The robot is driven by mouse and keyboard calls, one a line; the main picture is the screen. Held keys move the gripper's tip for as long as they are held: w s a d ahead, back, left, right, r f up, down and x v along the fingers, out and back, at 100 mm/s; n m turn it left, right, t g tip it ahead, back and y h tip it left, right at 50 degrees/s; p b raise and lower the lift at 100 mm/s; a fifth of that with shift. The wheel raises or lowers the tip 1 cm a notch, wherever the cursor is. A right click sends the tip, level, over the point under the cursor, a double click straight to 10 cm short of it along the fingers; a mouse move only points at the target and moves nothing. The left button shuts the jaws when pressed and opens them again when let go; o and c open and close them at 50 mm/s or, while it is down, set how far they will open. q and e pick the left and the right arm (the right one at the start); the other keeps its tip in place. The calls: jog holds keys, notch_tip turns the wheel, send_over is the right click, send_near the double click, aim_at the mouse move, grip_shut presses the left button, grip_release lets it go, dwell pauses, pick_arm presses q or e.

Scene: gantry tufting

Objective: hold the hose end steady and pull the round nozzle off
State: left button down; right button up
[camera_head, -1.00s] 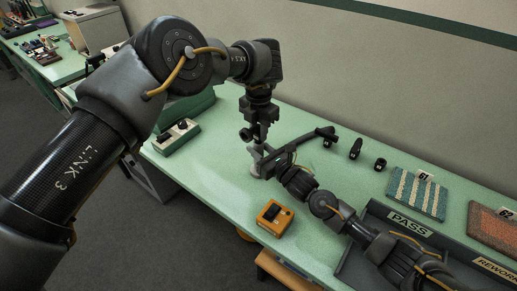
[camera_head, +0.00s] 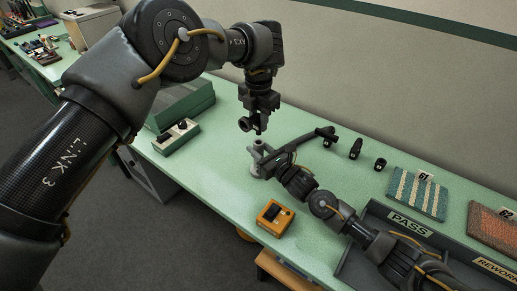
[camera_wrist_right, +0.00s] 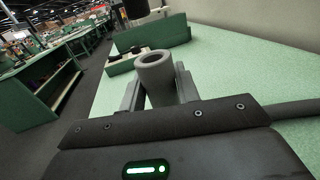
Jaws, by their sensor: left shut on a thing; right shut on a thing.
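The grey hose end (camera_head: 257,147) stands upright above the bench, with an open, hollow top. It also shows in the right wrist view (camera_wrist_right: 156,72), between the two fingers. My right gripper (camera_head: 261,160) is shut on it. My left gripper (camera_head: 256,117) points down above the hose end and is shut on the dark round nozzle (camera_head: 246,124). A gap shows between the nozzle and the hose end, so they are apart. The fingers of my left gripper partly hide the nozzle. A dark shape at the top of the right wrist view is cut off.
An orange box (camera_head: 274,217) is near the front edge. Small black fittings (camera_head: 355,148) stand behind. A striped carpet sample (camera_head: 417,192) and the PASS tray (camera_head: 409,223) lie right.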

pick_arm(q)
jog(key=shift+r, duration=0.35)
jog(key=c, duration=1.8)
grip_release()
jog(key=shift+c, duration=1.3)
grip_shut()
pick_arm(e)
jog(key=o, duration=1.2)
jog(key=shift+o, duration=0.2)
jog(key=v, duration=1.2)
